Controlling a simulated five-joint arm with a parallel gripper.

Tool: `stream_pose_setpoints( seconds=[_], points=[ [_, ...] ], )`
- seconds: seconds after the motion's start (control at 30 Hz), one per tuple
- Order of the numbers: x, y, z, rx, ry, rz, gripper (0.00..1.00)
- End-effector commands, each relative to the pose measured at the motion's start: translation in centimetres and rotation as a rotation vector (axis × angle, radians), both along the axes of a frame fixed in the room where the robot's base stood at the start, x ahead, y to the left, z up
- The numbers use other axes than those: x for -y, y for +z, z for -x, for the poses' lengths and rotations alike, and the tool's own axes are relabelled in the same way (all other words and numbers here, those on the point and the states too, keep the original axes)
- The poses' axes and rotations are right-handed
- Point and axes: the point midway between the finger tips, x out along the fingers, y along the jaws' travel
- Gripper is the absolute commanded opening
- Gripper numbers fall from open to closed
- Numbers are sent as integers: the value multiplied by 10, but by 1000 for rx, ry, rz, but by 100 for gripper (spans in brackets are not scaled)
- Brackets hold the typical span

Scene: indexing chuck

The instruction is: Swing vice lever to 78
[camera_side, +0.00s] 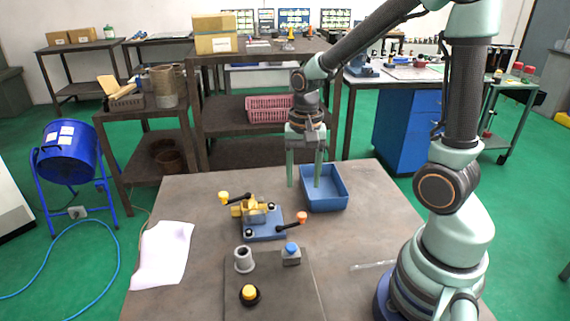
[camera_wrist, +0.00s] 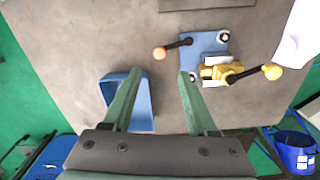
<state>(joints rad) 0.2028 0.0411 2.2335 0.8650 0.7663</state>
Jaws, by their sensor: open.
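The vice is a brass-yellow body (camera_side: 250,211) on a blue base plate (camera_side: 265,236) in the middle of the table. One dark lever ends in an orange knob (camera_side: 301,217) and points right; another ends in a yellow knob (camera_side: 223,197) and points left. Both knobs show in the wrist view, the orange one (camera_wrist: 160,53) and the yellow one (camera_wrist: 272,72). No scale or number is readable. My gripper (camera_side: 304,186) is open and empty, pointing down behind and right of the vice, apart from both knobs. Its spread fingers (camera_wrist: 160,72) show in the wrist view.
A blue tray (camera_side: 343,190) stands right of my gripper, partly behind one finger. In front of the vice are a grey hollow cylinder (camera_side: 243,261), a grey block with a blue top (camera_side: 291,257) and a yellow button (camera_side: 249,293). White paper (camera_side: 163,255) lies left. Table front right holds my base.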

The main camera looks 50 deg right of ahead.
Motion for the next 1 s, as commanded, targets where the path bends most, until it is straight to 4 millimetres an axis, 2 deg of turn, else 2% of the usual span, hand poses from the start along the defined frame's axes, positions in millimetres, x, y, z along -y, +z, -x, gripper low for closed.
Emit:
stream_pose_setpoints(
  seconds=[0.03, 0.2, 0.67, 0.83, 1.0],
  points=[
    [0, 9, -1, 4, 0, 1, 59],
    [0, 24, 0, 1, 0, 0, 59],
    [-1, 29, 0, 7, 13, 1, 59],
    [-13, 49, 2, 87, 165, 22, 59],
    [-33, 82, 9, 230, 455, 80, 59]
  ],
)
